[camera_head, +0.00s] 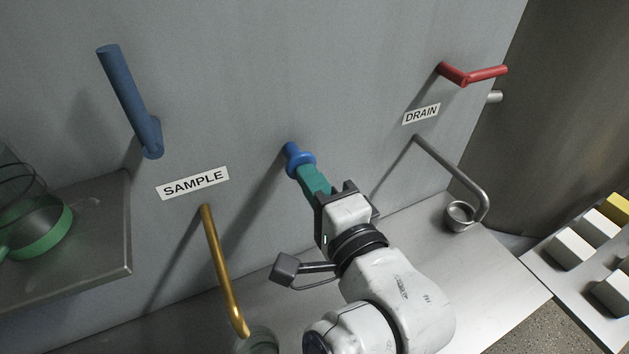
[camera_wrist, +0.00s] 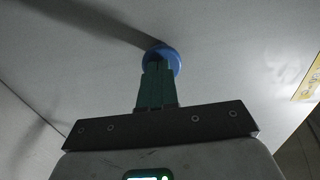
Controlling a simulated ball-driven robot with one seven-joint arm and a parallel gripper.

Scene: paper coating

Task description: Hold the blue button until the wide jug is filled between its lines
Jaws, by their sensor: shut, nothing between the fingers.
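The blue button (camera_head: 293,153) sticks out of the grey wall panel in the middle of the head view. It also shows in the wrist view (camera_wrist: 161,51). My gripper (camera_head: 304,173) is shut and empty, its green fingertips at the button's face and seemingly touching it; how far the button is pressed I cannot tell. A clear glass vessel (camera_head: 262,338) stands under the brass spout (camera_head: 217,265), cut off by the bottom edge. Its lines and liquid level are not visible. I cannot tell whether it is the wide jug.
A glass vessel with a green band (camera_head: 42,228) sits on a metal shelf (camera_head: 105,235) at left. A blue lever (camera_head: 124,90) is above the SAMPLE label (camera_head: 192,183). A red handle (camera_head: 470,74), the DRAIN label (camera_head: 421,114) and a small metal cup (camera_head: 459,216) are at right.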

